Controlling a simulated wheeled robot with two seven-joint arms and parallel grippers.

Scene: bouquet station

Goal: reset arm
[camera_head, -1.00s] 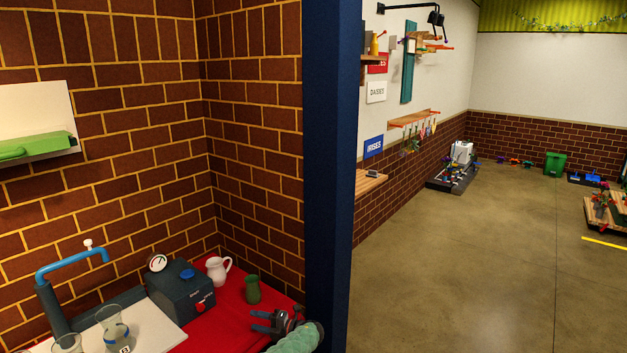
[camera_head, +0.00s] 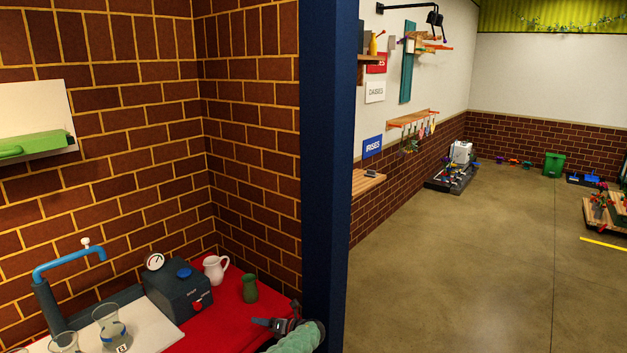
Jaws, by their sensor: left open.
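My left gripper (camera_head: 272,324) is low in the head view, at the right end of the red counter (camera_head: 235,322). Its dark fingers point left over the red surface, and it is open with nothing seen between them. A pale green wrapped part of my arm shows behind it at the bottom edge. My right gripper is not in view.
A green vase (camera_head: 250,289), a white pitcher (camera_head: 215,268) and a dark box with a gauge (camera_head: 180,290) stand near the gripper. Glass beakers (camera_head: 110,325) stand farther left. A blue post (camera_head: 325,180) rises close on the right. Open floor (camera_head: 470,270) lies beyond.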

